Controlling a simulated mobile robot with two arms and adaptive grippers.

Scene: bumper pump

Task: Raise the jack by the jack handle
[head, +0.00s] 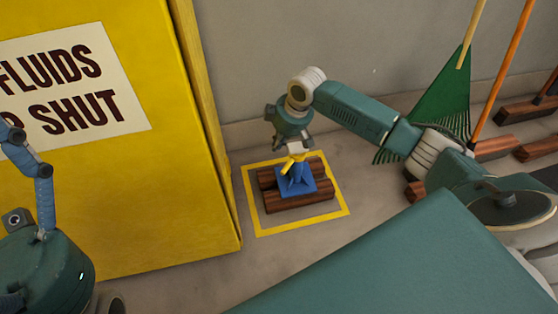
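A small blue jack (297,183) stands upright on dark wooden blocks (300,204) inside a yellow square marked on the floor. Its yellow jack handle (289,163) sticks up at the top left of the jack. My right gripper (296,148) points down from above, right at the top of the jack handle. It is too small and partly covered by its own wrist, so I cannot tell whether its fingers are around the handle or only close to it. Part of my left arm shows at the left edge; its gripper does not show.
A tall yellow cabinet (190,200) with a sign stands left of the jack. A green rake (445,100) and several brooms lean against the wall (250,50) at the right. The floor (190,275) between cabinet and yellow square is clear.

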